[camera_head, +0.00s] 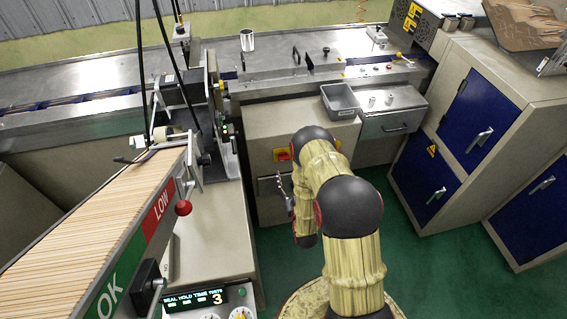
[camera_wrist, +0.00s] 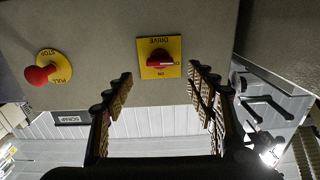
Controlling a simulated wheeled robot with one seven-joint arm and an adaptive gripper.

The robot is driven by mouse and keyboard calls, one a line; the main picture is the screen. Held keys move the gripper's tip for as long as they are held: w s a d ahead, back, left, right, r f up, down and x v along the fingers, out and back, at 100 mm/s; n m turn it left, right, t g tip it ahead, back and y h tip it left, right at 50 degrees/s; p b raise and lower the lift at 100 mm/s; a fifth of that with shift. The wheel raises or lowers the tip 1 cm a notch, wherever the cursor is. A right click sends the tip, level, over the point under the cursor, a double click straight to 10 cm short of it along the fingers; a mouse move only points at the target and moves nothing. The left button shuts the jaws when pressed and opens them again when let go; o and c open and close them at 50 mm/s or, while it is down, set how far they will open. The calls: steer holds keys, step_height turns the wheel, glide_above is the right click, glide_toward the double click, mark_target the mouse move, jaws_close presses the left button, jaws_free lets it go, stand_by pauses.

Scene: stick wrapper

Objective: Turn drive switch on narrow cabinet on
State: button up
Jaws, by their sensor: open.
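The drive switch (camera_wrist: 160,60) is a red rotary knob on a square yellow plate. Its lettering appears upside down in the wrist view, with the knob's bar lying roughly horizontal and a pale mark toward the right. The small position labels are too blurred to read surely.
A red stop button (camera_wrist: 40,75) on a round yellow plate sits left of the switch in the wrist view. A grey bin (camera_head: 340,101) stands above the cabinet. A drawer (camera_head: 392,127) and blue-doored cabinet (camera_head: 483,117) are right; a stick hopper (camera_head: 90,235) is left.

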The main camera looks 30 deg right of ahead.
mark_target(284, 160)
steer(key=b+x, duration=0.1)
steer(key=x, duration=0.6)
steer(key=shift+w+d, duration=0.1)
steer(key=shift+w, duration=0.25)
steer(key=c, duration=0.4)
steer(key=c, duration=0.7)
steer(key=shift+c, duration=0.3)
